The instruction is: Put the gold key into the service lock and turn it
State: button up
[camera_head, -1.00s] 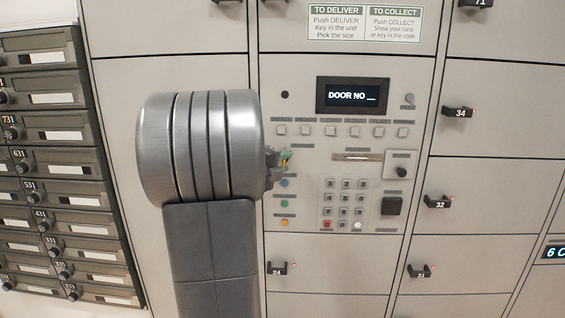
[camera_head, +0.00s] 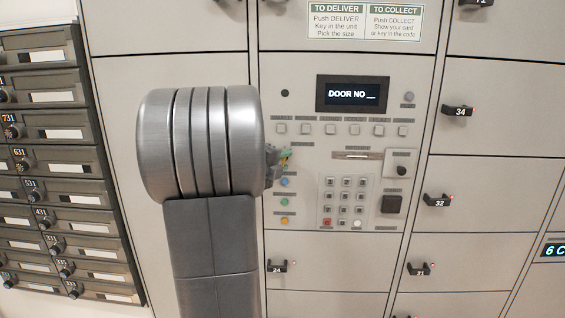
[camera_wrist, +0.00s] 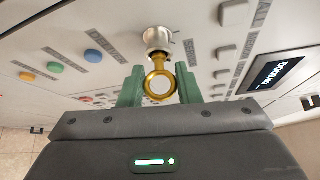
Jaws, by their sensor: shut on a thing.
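The gold key (camera_wrist: 159,84) has a ring-shaped bow and points away from the wrist camera. My gripper (camera_wrist: 160,88) has green fingers on both sides of it and is shut on it. The key's shaft meets the silver round service lock (camera_wrist: 158,40) in the panel. The key looks in line with the lock, but how deep it sits I cannot tell. In the head view my gripper (camera_head: 285,157) is a small green shape at the panel, partly hidden behind my arm. The lock and the key cannot be made out there.
Blue, green and orange buttons (camera_head: 284,202) run below my gripper. A keypad (camera_head: 344,203), a card slot (camera_head: 357,155) and a display (camera_head: 352,94) reading "DOOR NO" are to its right. Lockers with black handles surround the panel. Mailboxes (camera_head: 60,165) stand at the left.

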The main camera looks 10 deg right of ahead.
jog(key=shift+f+b, duration=0.15)
jog(key=shift+b, duration=0.15)
jog(key=shift+n, duration=0.3)
jog(key=shift+n+h+b, duration=0.3)
jog(key=shift+h+b, duration=0.1)
jog(key=shift+b, duration=0.15)
